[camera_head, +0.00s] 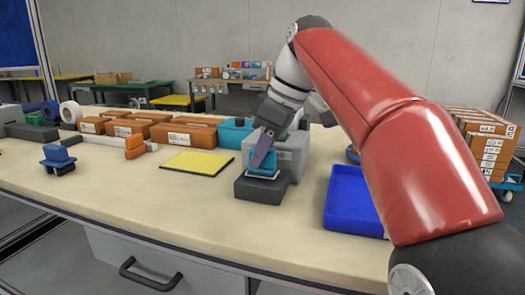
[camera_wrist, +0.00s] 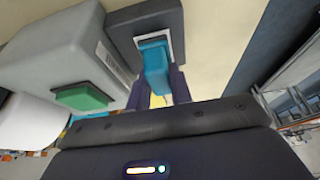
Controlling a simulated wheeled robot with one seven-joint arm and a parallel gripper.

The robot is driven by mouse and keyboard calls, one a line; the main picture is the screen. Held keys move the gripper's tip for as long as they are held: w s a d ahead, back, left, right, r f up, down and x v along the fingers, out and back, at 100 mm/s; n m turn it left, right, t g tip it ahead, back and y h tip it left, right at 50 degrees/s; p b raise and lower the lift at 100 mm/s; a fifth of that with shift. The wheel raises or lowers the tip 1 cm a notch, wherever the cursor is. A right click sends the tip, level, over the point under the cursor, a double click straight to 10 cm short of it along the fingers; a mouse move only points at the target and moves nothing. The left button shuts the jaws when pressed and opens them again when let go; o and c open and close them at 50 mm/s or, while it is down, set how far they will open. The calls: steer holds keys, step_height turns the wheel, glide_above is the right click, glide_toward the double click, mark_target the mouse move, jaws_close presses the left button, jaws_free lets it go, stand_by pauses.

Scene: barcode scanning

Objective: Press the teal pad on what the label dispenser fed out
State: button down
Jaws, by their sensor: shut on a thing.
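My gripper (camera_head: 262,152) is shut on the teal pad (camera_head: 266,163), which also shows between the fingers in the wrist view (camera_wrist: 156,70). The pad is over the dark grey block (camera_head: 258,191) in front of the grey label dispenser (camera_head: 296,157). A white label (camera_wrist: 150,38) shows around the pad's far end on that block (camera_wrist: 118,25). I cannot tell whether the pad touches the label or hovers just above it. In the wrist view the dispenser (camera_wrist: 60,60) stands left of the pad, with a green button (camera_wrist: 82,97) on it.
A blue tray (camera_head: 352,203) lies right of the dispenser. A yellow mat (camera_head: 198,162) lies to the left, with brown boxes (camera_head: 185,134) behind it. An orange-handled tool (camera_head: 135,146) and a blue-handled stamp (camera_head: 57,158) stand farther left. The front of the table is clear.

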steer(key=shift+r+p, duration=0.4)
steer(key=shift+r, duration=2.65)
